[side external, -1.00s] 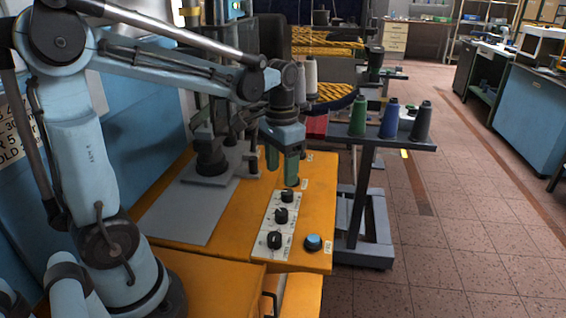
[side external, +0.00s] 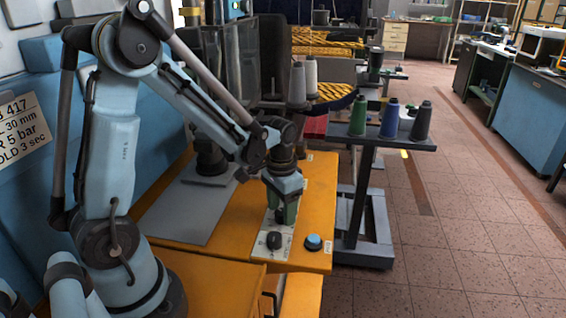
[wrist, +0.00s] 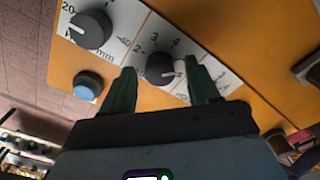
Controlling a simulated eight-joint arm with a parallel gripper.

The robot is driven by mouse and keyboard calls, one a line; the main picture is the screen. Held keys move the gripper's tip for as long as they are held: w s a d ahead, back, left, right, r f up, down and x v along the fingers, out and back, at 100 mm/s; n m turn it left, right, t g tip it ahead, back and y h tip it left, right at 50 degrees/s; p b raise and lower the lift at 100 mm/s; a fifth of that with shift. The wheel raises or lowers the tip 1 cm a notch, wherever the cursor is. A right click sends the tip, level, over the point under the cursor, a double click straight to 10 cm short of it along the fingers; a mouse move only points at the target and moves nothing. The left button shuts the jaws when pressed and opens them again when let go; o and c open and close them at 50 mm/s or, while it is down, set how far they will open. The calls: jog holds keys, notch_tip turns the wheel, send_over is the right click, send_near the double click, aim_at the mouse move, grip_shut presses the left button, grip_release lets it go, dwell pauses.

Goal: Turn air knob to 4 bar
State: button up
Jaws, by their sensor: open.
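A black knob (wrist: 160,68) sits on a white label strip (side external: 265,253); the scale beside it shows 2, 3 and 4. Its pointer seems to face right in the wrist view, past the 4, but I cannot read the exact value. My gripper (wrist: 159,67) is open, with one green finger on each side of this knob; whether they touch it is unclear. In the side view my gripper (side external: 287,215) is low over the strip, hiding much of it.
A larger black knob with a mm scale (wrist: 90,29) stands beside it, also seen in the side view (side external: 274,240). A blue button (side external: 313,242) is on the orange top (side external: 318,200). A wall sign (side external: 22,130) reads 30 mm, 5 bar, 3 sec. A thread-cone stand (side external: 385,141) stands behind.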

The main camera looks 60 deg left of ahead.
jog(key=shift+f, duration=0.1)
jog(key=shift+c, duration=0.2)
jog(key=c, duration=1)
jog(key=shift+n, duration=0.3)
jog(key=n, duration=0.4)
jog(key=shift+n, duration=2)
